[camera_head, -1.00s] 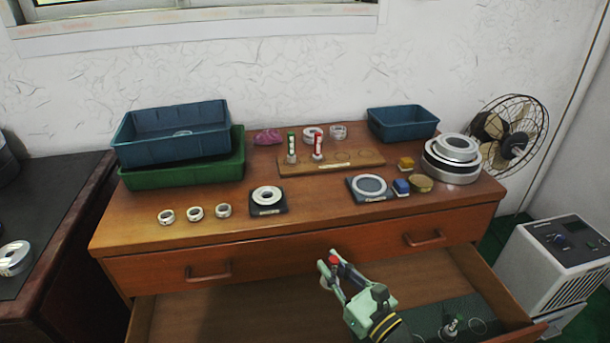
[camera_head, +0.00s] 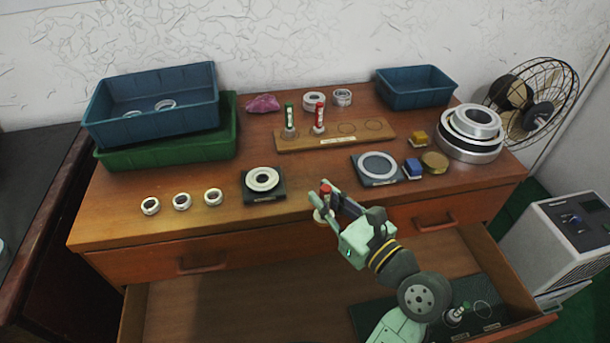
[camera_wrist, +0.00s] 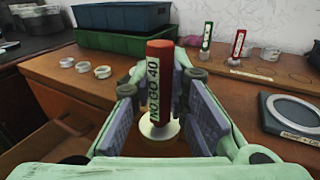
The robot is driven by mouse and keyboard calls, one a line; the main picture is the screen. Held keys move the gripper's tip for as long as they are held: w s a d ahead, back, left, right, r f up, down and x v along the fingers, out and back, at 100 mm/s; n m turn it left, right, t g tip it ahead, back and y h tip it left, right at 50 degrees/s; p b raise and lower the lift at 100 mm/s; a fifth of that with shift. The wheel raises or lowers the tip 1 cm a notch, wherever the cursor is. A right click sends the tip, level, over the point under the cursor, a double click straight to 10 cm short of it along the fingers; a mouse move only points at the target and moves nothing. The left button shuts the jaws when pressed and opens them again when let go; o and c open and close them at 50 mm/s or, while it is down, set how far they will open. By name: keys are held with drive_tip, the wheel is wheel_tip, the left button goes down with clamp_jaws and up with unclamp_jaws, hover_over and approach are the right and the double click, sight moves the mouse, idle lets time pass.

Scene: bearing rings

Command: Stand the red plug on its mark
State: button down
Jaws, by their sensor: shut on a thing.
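My gripper (camera_head: 324,203) is shut on a red-topped plug (camera_head: 326,188), held roughly upright over the front edge of the dresser top. In the wrist view the plug (camera_wrist: 159,85) reads "NO GO 40" and has a pale round base between the pads. A wooden board (camera_head: 300,143) at the back carries a green plug (camera_head: 289,117), another red plug (camera_head: 319,115) and empty ring marks (camera_head: 347,128). In the open drawer, a dark mat (camera_head: 375,318) carries a plug (camera_head: 458,313) and an empty circle (camera_head: 483,310). I cannot tell which mark is the held plug's.
A dark plate with a bearing ring (camera_head: 263,180) and a grey disc plate (camera_head: 378,167) flank my gripper. Bins (camera_head: 155,105) stand left.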

drive_tip(key=w+a, duration=0.1)
drive_tip(key=w, duration=0.4)
drive_tip(key=w+a+f, duration=0.1)
drive_tip(key=w, duration=0.4)
drive_tip(key=w+a, duration=0.2)
drive_tip(key=w, duration=0.3)
drive_tip(key=shift+w+f, duration=0.15)
wheel_tip(320, 180, down, 3)
drive_tip(key=b, duration=0.3)
drive_tip(key=shift+d+f, duration=0.1)
drive_tip(key=shift+f, duration=0.1)
drive_tip(key=shift+s+r, duration=0.15)
drive_tip(key=shift+s, duration=0.05)
drive_tip(key=c, duration=1.6)
unclamp_jaws()
drive_tip(key=shift+f, duration=0.25)
drive_tip(key=shift+o, duration=0.2)
drive_tip(key=shift+f+b, duration=0.25)
drive_tip(key=shift+b, duration=0.45)
